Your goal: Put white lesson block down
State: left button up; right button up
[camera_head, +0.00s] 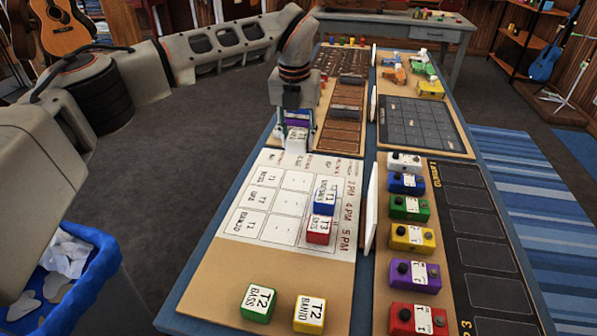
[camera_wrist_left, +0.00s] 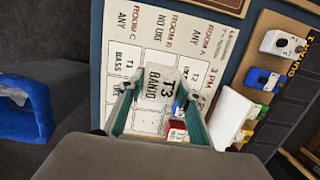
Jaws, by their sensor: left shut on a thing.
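The white lesson block (camera_head: 297,142), marked T3 BANJO, is between the fingers of my left gripper (camera_head: 296,140). In the left wrist view the white block (camera_wrist_left: 158,88) sits between the two teal fingers of the gripper (camera_wrist_left: 158,98), over the lesson chart. The printed chart (camera_head: 245,225) lies on the table with a grid of cells. A blue block (camera_head: 325,192) and a red block (camera_head: 319,230) stand on its right-hand column. I cannot tell the gap between the white block and the surface. My right gripper is not in view.
A green block (camera_head: 258,303) and a yellow block (camera_head: 310,315) stand at the near table edge. A white upright divider (camera_head: 371,205) runs right of the chart. Several coloured pedals, including a purple one (camera_head: 412,274), stand beyond it. Several chart cells are bare.

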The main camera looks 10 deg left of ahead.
pick_arm(q)
send_over(298, 179)
jog(key=f, duration=0.5)
jog(key=shift+s, duration=0.25)
jog(key=shift+f+b, duration=0.3)
jog(key=shift+f, duration=0.1)
notch_tip(298, 179, down, 4)
jog(key=shift+f+b, duration=0.1)
jog(key=shift+b, duration=0.25)
jog(key=o, duration=1.1)
jog(key=r, duration=0.4)
jog(key=s+r+p, duration=0.1)
jog(key=r, duration=0.3)
jog(key=s+r+p, duration=0.1)
jog(key=r, duration=0.3)
